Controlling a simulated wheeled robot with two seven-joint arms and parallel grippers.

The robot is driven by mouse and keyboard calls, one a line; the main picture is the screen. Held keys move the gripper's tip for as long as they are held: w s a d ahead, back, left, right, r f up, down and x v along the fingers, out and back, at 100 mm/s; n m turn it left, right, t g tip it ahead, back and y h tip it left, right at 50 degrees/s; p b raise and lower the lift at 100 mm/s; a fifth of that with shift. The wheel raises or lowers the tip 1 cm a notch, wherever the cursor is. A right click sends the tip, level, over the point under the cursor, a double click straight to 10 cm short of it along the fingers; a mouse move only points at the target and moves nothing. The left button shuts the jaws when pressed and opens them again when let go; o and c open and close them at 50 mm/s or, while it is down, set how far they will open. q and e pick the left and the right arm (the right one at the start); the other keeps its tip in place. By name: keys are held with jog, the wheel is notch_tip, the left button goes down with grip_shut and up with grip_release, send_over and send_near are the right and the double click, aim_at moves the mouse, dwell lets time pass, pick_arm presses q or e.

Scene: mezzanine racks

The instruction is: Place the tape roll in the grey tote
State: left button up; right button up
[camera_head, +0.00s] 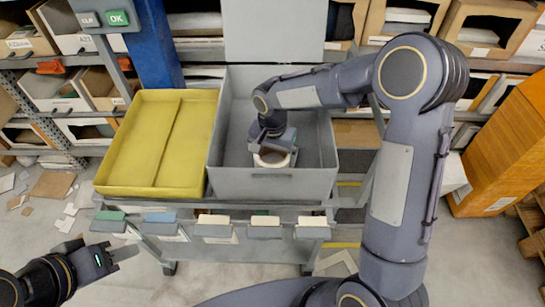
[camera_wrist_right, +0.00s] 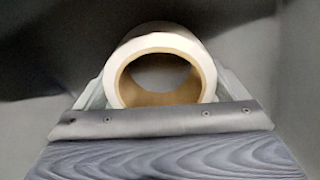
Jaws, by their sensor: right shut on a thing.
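The tape roll (camera_head: 272,160) is white with a brown core. My right gripper (camera_head: 273,150) is shut on it, inside the walls of the grey tote (camera_head: 233,183). In the right wrist view the tape roll (camera_wrist_right: 207,72) sits between the fingers of my right gripper (camera_wrist_right: 160,100), with its round opening towards the camera. I cannot tell whether the roll touches the tote floor. My left gripper (camera_head: 113,258) is at the lower left, away from the tote; its jaws are too unclear to tell if they are open.
A yellow tray (camera_head: 152,175) stands left of the tote on the same grey cart (camera_head: 190,205). Coloured tags line the cart's front edge. Racks with cardboard bins (camera_head: 57,90) stand behind. An orange cabinet (camera_head: 500,140) is at the right. Paper scraps lie on the floor at left.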

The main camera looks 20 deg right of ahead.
jog(key=shift+f, duration=0.6)
